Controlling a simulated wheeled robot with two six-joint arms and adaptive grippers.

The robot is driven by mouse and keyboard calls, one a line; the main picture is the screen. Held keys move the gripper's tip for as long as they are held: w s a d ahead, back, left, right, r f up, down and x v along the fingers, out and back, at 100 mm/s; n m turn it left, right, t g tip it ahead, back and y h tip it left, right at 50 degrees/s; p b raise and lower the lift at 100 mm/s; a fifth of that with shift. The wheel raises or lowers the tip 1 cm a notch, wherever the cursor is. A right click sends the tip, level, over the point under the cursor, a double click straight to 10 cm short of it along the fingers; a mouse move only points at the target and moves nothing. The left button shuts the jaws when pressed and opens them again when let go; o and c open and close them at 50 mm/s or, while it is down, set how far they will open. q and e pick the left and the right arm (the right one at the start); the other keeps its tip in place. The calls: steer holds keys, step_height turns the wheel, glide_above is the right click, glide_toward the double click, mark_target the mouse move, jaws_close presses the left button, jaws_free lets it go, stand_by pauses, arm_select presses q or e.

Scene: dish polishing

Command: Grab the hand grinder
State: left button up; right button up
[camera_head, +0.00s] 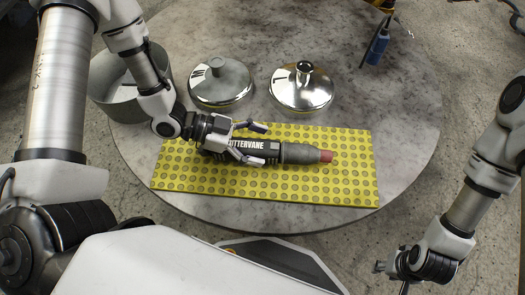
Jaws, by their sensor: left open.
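The hand grinder (298,153) lies on the yellow dotted mat (350,190). It has a black body with white lettering, a grey front section and a reddish tip pointing right. My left gripper (263,144) is open over the grinder's black body, with one finger on the far side and the other at the near side. Whether the fingers touch it cannot be told. The gripper hides the grinder's rear end. My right gripper (391,270) is at the lower right, off the table and far from the grinder; its finger opening is unclear.
A dull grey lid (221,82) and a shiny lid (301,88) lie behind the mat on the round table (400,130). A grey pot (115,85) stands at the left, partly behind my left arm. A blue object (377,46) is near the back right edge. The table's right side is clear.

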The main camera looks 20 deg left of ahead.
arm_select(q)
jaws_close()
steer(key=shift+r, duration=0.1)
steer(key=shift+r, duration=0.1)
